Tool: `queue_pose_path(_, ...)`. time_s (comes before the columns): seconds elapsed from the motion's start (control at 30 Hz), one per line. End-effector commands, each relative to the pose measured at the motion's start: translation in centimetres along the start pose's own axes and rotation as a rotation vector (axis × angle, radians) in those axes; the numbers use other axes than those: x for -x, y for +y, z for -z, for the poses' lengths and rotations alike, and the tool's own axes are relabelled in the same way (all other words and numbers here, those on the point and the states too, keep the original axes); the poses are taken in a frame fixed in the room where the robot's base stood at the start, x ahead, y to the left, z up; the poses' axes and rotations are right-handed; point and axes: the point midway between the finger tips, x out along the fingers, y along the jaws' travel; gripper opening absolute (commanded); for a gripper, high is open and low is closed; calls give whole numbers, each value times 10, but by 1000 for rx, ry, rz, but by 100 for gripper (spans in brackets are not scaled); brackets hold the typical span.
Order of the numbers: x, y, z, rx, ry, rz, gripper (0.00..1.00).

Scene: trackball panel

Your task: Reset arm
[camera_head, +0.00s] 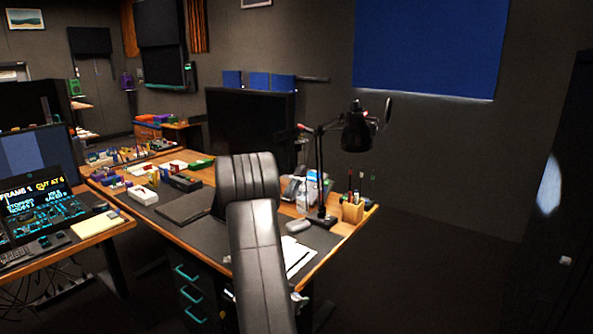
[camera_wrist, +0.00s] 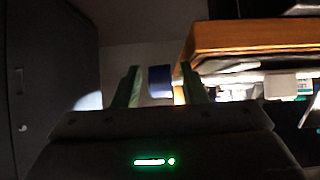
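My gripper (camera_wrist: 160,70) shows in the wrist view as two greenish fingers standing apart, with nothing between them but background. It is open and empty. A green light glows on its dark body. In the head view I cannot make out the gripper; a black, padded-looking shape rises in the middle and covers part of the desk. The panel (camera_head: 45,215) with a lit screen and blue-green controls is at the far left of the head view, well apart from that shape.
The wooden desk (camera_head: 345,229) holds a black lamp (camera_head: 357,130), a pen holder (camera_head: 352,211), a monitor (camera_head: 245,122) and several small coloured items. The desk edge shows close in the wrist view (camera_wrist: 250,36). A dark cabinet (camera_head: 560,200) stands at right. Floor between is clear.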

Motion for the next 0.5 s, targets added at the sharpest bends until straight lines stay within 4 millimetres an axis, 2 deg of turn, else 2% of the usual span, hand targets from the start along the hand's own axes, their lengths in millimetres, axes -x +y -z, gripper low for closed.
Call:
queue_pose_path(0.03,-3,0,-4,0,12,1,38)
queue_pose_path(0.5,-2,0,-4,-2,129,1,38)
